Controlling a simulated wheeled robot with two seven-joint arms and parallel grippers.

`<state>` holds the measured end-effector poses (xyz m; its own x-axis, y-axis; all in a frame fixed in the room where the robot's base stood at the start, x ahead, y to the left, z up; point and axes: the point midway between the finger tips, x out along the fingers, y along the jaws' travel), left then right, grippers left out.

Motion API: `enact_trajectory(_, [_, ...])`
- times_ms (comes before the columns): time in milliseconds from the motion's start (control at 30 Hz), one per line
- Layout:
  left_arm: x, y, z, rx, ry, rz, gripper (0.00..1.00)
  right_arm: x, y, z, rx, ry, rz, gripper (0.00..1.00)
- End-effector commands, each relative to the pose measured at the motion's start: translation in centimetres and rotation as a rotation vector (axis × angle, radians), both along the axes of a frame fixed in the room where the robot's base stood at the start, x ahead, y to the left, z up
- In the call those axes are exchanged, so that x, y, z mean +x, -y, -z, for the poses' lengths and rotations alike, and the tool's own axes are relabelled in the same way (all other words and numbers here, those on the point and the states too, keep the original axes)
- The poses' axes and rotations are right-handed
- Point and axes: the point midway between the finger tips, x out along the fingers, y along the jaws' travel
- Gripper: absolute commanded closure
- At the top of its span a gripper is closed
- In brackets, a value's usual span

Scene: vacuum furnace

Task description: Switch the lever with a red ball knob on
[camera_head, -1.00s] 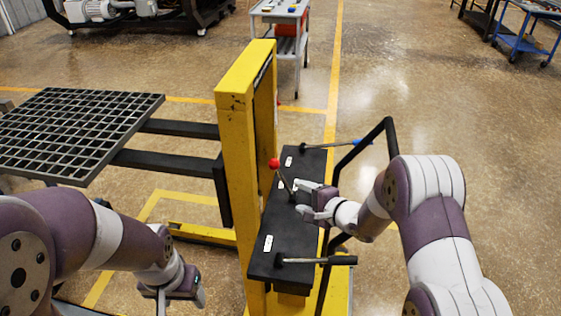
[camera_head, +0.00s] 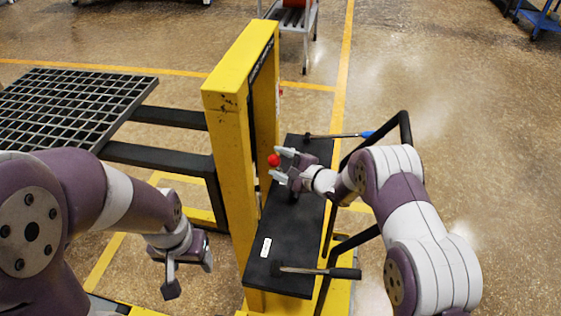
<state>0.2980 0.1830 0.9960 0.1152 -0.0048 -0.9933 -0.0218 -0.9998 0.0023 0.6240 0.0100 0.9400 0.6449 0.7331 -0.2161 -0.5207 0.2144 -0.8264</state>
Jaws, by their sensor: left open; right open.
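The red ball knob (camera_head: 273,160) shows at the top of its lever, beside the yellow post. The lever's rod is mostly hidden behind my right gripper. My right gripper (camera_head: 280,164) is open, with its fingers on either side of the knob or very close to it. I cannot tell whether they touch it. The black panel (camera_head: 290,237) that carries the levers lies below. My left gripper (camera_head: 188,275) is open and empty at the lower left, away from the panel.
A lever with a blue tip (camera_head: 340,135) is at the panel's far end, and a black-handled lever (camera_head: 315,271) at the near end. The yellow post (camera_head: 230,130) stands left of the panel. A black grate (camera_head: 60,110) on dark forks is at left. A black bar frame (camera_head: 406,125) rises at right.

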Motion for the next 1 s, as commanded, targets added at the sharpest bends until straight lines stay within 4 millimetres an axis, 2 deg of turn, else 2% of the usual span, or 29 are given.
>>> enact_trajectory(200, [0.0, 0.0, 0.0, 0.0, 0.0, 0.0, 0.37, 0.1, -0.1, 0.1, 0.0, -0.001, 0.001, 0.37])
enact_trajectory(233, [0.0, 0.0, 0.0, 0.0, 0.0, 0.0, 0.37, 0.1, -0.1, 0.1, 0.0, -0.001, 0.001, 0.4])
enact_trajectory(400, [0.0, 0.0, 0.0, 0.0, 0.0, 0.0, 0.37, 0.1, -0.1, 0.1, 0.0, -0.001, 0.001, 0.96])
enact_trajectory(433, [0.0, 0.0, 0.0, 0.0, 0.0, 0.0, 0.37, 0.1, -0.1, 0.1, 0.0, -0.001, 0.001, 1.0])
enact_trajectory(767, [0.0, 0.0, -0.5, 0.0, 0.0, 0.0, 0.37, 0.0, 0.5, -0.2, 0.0, -0.002, 0.003, 1.0])
enact_trajectory(1000, [0.0, 0.0, -1.8, 0.0, 0.0, 0.0, 0.37, -0.3, 2.0, -0.7, -0.002, -0.004, 0.005, 1.0])
